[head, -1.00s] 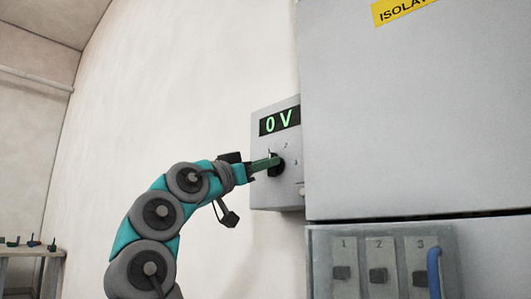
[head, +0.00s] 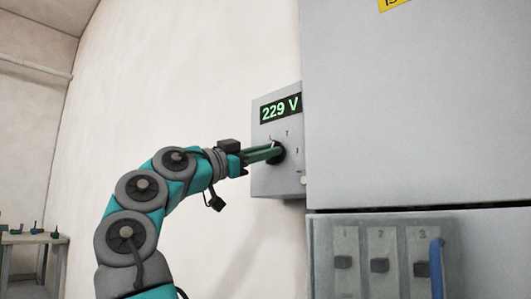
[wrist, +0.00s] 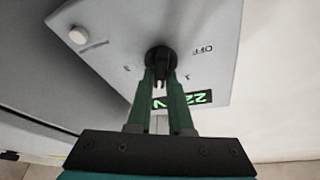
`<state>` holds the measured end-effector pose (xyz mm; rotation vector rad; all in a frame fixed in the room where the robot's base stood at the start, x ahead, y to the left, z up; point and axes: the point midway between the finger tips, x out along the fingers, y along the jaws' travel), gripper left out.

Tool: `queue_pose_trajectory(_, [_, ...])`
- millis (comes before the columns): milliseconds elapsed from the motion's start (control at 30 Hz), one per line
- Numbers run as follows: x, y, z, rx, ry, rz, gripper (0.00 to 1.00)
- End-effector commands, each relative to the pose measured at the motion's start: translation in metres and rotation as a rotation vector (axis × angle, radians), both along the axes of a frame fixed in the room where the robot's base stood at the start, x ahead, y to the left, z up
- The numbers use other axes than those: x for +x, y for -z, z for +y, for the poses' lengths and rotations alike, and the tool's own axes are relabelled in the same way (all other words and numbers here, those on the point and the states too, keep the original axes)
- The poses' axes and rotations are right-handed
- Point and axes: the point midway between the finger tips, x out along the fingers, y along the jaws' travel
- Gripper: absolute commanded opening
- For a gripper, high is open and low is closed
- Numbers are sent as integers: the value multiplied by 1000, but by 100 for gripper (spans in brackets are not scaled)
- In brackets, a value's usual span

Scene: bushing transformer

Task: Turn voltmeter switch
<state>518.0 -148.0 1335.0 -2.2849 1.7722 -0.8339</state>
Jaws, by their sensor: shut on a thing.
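The voltmeter box (head: 264,180) is a grey box on the wall beside the large cabinet. Its display (head: 281,108) reads 229 V in green. The round black switch (head: 278,152) sits below the display, with position marks around it. My gripper (head: 272,152) reaches it from the left, with its green fingers on the switch. In the wrist view, the two fingers (wrist: 161,80) are shut on the black switch knob (wrist: 160,57). The fingers partly hide the display there. An OFF mark (wrist: 203,49) and a pale round button (wrist: 78,35) show on the box face.
A large grey cabinet (head: 420,120) stands right of the box. Below it is a panel (head: 347,225) with numbered switches and a blue handle (head: 436,268). A table (head: 30,239) with small items is at far left. The wall left of the box is clear.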

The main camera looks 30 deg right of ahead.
Motion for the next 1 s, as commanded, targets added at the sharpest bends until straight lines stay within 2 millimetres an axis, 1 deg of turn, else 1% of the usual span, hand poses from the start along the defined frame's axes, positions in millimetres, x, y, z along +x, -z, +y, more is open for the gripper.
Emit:
queue_pose_trajectory(33, [-8,-4,0,3,7,-19,0])
queue_pose_trajectory(233, [-10,-5,-2,18,10,-58,0])
queue_pose_trajectory(1000, [-1,2,-2,27,-1,-85,0])
